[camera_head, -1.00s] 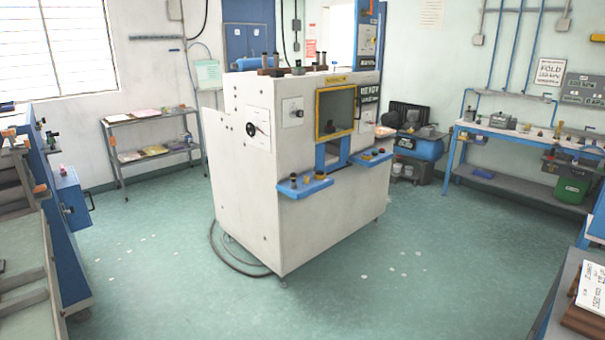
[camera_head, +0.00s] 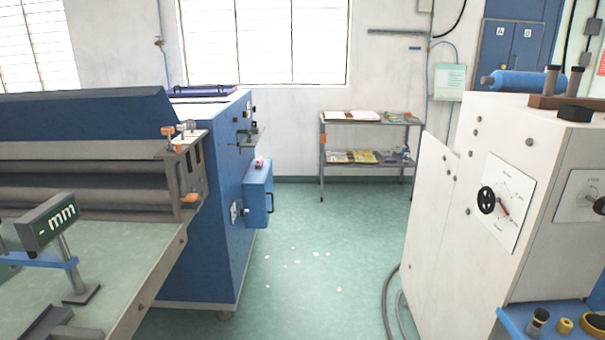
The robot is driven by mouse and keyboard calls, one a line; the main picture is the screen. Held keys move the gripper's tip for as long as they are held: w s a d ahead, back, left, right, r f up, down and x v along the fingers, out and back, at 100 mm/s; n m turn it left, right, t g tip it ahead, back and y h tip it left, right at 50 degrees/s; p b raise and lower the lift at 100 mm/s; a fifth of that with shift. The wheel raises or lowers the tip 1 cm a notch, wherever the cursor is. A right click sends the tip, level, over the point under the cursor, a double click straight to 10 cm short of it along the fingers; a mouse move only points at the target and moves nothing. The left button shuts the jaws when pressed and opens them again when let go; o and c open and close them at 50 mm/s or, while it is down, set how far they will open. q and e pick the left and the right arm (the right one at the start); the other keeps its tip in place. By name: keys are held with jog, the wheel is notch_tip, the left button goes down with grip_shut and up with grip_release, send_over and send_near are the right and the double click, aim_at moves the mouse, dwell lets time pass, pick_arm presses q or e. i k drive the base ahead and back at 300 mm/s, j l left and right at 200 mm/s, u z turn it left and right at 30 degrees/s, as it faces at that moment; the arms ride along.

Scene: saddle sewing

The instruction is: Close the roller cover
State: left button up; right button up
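A roller machine stands at the left, with dark grey rollers (camera_head: 75,190) lying across it in plain sight. A long blue panel (camera_head: 80,118), apparently the roller cover, sits above and behind the rollers and leaves their front exposed. Its left end is cut off by the picture edge. A grey end bracket with orange-tipped knobs (camera_head: 188,155) stands at the rollers' right end. Neither of my grippers is in view.
A pale green table (camera_head: 125,265) with a "mm" gauge (camera_head: 47,222) lies before the rollers. A blue cabinet (camera_head: 215,220) stands behind. Open green floor (camera_head: 310,235) separates it from the white machine (camera_head: 460,220). A shelf (camera_head: 368,118) stands at the back wall.

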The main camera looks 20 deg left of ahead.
aim_at(130, 112)
jog(key=i+u, duration=0.35)
jog(key=i+l+u, duration=0.1)
jog(key=i+u, duration=0.25)
jog(key=i, duration=0.25)
jog(key=i+l+u, duration=0.2)
jog(key=i+u, duration=0.15)
jog(key=i+l+u, duration=0.35)
jog(key=i, duration=0.2)
jog(key=i+l+u, duration=0.45)
jog(key=l+u, duration=0.2)
jog(key=i+l+u, duration=0.3)
jog(key=l+u, duration=0.3)
jog(key=i+l+u, duration=0.1)
jog(key=l+u, duration=0.25)
jog(key=l, duration=0.25)
jog(key=l+u, duration=0.3)
jog(key=l, duration=0.15)
